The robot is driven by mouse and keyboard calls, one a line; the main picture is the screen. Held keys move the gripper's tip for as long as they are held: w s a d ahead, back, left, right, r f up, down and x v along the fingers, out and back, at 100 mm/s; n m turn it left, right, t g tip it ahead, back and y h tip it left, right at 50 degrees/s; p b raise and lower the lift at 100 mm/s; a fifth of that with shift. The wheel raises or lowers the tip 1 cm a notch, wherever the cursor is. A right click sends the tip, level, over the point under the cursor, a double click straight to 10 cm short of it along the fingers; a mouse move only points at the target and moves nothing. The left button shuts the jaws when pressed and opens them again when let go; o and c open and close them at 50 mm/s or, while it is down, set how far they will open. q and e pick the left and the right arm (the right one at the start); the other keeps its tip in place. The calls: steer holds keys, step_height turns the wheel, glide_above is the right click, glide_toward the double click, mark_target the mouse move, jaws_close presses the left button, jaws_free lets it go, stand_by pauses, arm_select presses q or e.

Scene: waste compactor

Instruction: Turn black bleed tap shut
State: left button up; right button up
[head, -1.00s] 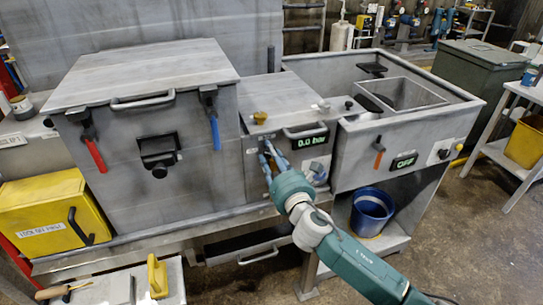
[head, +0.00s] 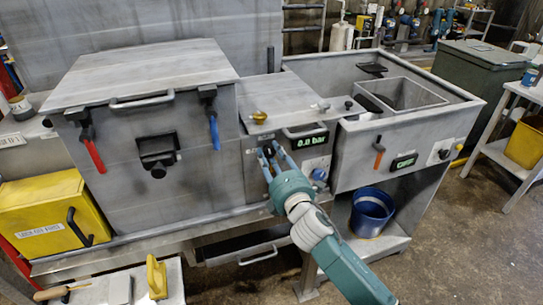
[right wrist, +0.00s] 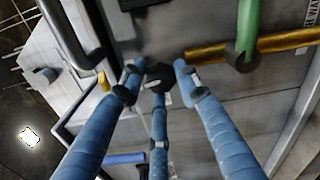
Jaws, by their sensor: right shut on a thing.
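The black bleed tap (head: 267,150) is on the front of the middle grey unit, left of the 0.0 bar display (head: 310,142). My right gripper (head: 270,155) reaches it from below and partly hides it. In the right wrist view the dark knob of the tap (right wrist: 157,76) sits between the blue fingertips of my right gripper (right wrist: 154,84), which are closed around it. The tap's exact turn angle cannot be told. My left gripper is not in view.
The large bin with red (head: 94,154) and blue (head: 214,131) latch handles stands left. A blue bucket (head: 371,211) stands on the lower shelf at right.

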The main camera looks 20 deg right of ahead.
steer(key=shift+s+a+f+m, duration=0.15)
steer(key=shift+f+m, duration=0.25)
steer(key=shift+m, duration=0.6)
steer(key=o, duration=1)
steer(key=shift+a, duration=0.1)
steer(key=shift+o, duration=0.7)
steer(key=shift+r, duration=0.25)
steer(key=s, duration=1.1)
steer(key=shift+s+d, duration=0.2)
steer(key=shift+s, duration=0.2)
